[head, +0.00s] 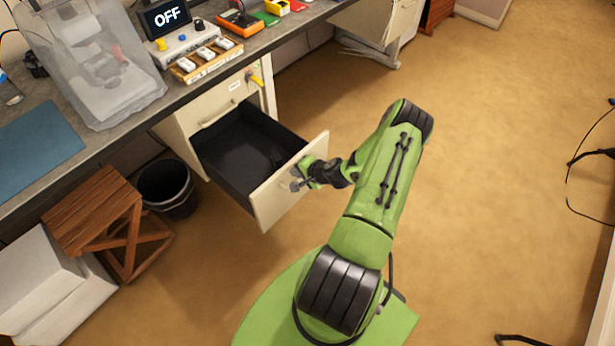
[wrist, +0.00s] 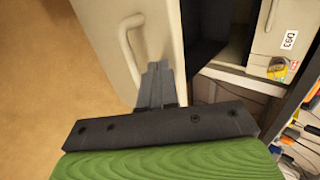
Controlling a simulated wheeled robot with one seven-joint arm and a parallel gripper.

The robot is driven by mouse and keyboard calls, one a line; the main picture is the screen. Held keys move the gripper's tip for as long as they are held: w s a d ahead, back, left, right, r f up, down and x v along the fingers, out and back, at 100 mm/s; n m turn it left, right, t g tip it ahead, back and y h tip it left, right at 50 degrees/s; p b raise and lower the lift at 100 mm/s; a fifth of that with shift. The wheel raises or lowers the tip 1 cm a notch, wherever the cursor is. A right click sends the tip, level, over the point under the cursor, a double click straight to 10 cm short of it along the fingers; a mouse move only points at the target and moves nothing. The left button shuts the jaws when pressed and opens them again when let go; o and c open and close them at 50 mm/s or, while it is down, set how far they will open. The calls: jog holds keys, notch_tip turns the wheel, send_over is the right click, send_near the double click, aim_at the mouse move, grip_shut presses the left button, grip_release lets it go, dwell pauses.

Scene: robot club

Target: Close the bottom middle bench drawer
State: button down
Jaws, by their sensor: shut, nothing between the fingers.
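The open bench drawer (head: 292,180) has a cream front and a dark, empty-looking interior. It is pulled well out from the cream cabinet under the bench, below another drawer. My gripper (head: 299,178) is at the outer face of the drawer front. In the wrist view my gripper (wrist: 158,72) has its fingers together, close to the drawer front (wrist: 95,50) and beside the lower end of its pale bar handle (wrist: 127,45). The fingers are not around the handle. I cannot tell whether they touch the front.
A black bin (head: 167,188) and a wooden stool (head: 100,215) stand left of the drawer. The bench top (head: 110,140) holds a covered machine and an "OFF" display (head: 166,17).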

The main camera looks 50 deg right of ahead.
jog(key=shift+w, duration=0.4)
jog(key=shift+w, duration=0.1)
